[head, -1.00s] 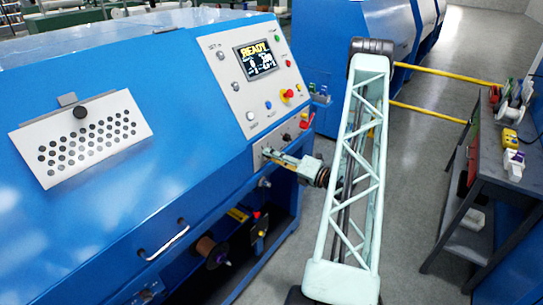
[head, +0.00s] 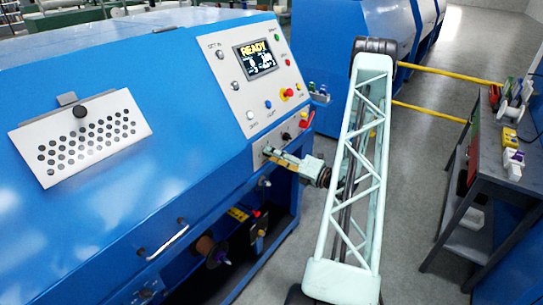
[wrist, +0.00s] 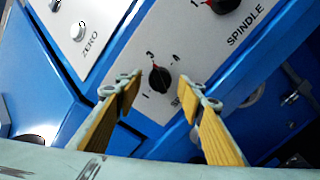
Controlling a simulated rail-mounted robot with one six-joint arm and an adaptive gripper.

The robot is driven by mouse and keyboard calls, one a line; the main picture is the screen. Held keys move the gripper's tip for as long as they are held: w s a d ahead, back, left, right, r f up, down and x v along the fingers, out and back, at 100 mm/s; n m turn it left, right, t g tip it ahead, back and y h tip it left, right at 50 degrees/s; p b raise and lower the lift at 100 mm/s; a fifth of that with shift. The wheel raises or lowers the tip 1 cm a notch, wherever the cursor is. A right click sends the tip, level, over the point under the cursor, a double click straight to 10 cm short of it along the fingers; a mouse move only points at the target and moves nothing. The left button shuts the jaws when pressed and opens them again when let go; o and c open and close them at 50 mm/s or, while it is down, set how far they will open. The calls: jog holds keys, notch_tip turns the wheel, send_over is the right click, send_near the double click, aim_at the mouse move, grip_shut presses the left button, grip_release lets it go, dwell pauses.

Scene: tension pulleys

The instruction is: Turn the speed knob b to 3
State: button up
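A black knob (wrist: 159,79) sits on the light grey panel (wrist: 190,45) in the wrist view. Numbers are printed around it, with a 3 just above it. Its label is mostly hidden behind a finger; only the start shows, so I cannot confirm it is speed knob b. The direction of its pointer is hard to tell. My gripper (wrist: 160,86) is open, with its yellow-padded fingers on either side of the knob in the picture and nothing held. In the head view my gripper (head: 273,156) is at the lower panel, covering the knob area.
Another knob with red (wrist: 226,4), beside the SPINDLE label, is close by at upper right. A ZERO button (wrist: 78,31) is at upper left. In the head view the display (head: 255,57) reads READY. A tool table (head: 500,180) stands to the right across open floor.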

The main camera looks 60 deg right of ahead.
jog(key=s, duration=1.1)
jog(key=shift+a, duration=0.2)
dwell(0.8)
